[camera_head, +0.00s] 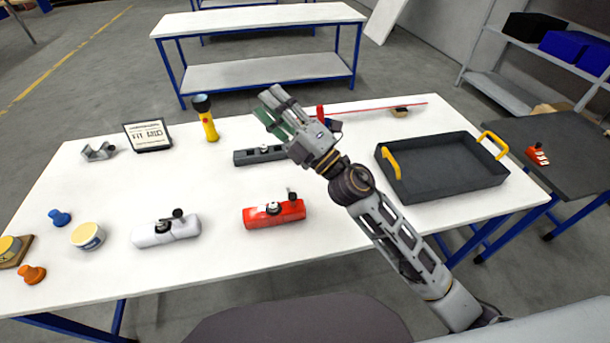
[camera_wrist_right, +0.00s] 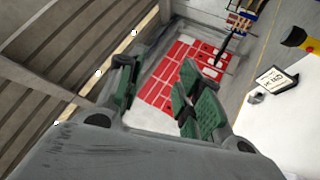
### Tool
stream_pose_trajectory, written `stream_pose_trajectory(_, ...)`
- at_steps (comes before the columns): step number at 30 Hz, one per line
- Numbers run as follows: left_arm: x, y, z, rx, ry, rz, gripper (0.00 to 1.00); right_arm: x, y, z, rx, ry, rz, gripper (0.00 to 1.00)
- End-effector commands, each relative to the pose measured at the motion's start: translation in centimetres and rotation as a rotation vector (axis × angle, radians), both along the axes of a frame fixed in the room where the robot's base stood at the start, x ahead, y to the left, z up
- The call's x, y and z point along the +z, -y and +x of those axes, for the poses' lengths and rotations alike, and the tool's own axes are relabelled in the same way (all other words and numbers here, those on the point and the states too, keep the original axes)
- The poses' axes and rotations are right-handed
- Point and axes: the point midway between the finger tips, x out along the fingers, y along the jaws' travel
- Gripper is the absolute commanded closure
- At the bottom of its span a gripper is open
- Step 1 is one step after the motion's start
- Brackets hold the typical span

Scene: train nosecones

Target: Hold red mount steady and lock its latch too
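The red mount (camera_head: 274,214) is a red block lying near the front middle of the white table. It has a dark round fitting and a small dark knob on a stem, its latch (camera_head: 292,195), at its right end. My right gripper (camera_head: 268,108) is raised above the table's back half, beyond the red mount and apart from it. In the right wrist view its green-padded fingers (camera_wrist_right: 158,95) are spread with nothing between them. The red mount is not seen in the wrist view. My left gripper is not in view.
A white mount (camera_head: 166,231) lies left of the red one, and a dark grey mount (camera_head: 258,156) behind it. A black tray (camera_head: 440,185) with yellow handles is at right. A flashlight (camera_head: 207,120) and a sign (camera_head: 147,135) stand at back left. Bare tabletop surrounds the red mount.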

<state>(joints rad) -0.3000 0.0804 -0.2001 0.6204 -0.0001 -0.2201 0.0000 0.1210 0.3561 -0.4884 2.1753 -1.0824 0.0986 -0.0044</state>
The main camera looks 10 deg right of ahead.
Motion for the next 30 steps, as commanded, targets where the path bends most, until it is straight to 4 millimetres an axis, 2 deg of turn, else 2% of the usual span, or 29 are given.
stream_pose_trajectory(3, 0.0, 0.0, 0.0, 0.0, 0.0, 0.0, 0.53, 0.4, -2.5, -1.5, 0.074, 0.105, -0.114, 0.64)
stream_pose_trajectory(8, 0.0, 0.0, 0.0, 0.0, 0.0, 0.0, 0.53, -0.3, -5.5, -3.6, 0.172, 0.234, -0.277, 0.64)
stream_pose_trajectory(15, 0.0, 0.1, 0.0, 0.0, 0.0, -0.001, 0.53, -3.2, -8.7, -6.1, 0.312, 0.403, -0.545, 0.64)
stream_pose_trajectory(23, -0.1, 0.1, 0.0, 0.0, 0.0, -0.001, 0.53, -8.1, -9.9, -7.5, 0.45, 0.541, -0.861, 0.64)
stream_pose_trajectory(30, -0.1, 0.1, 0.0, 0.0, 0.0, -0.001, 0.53, -13.1, -8.6, -7.2, 0.558, 0.62, -1.174, 0.64)
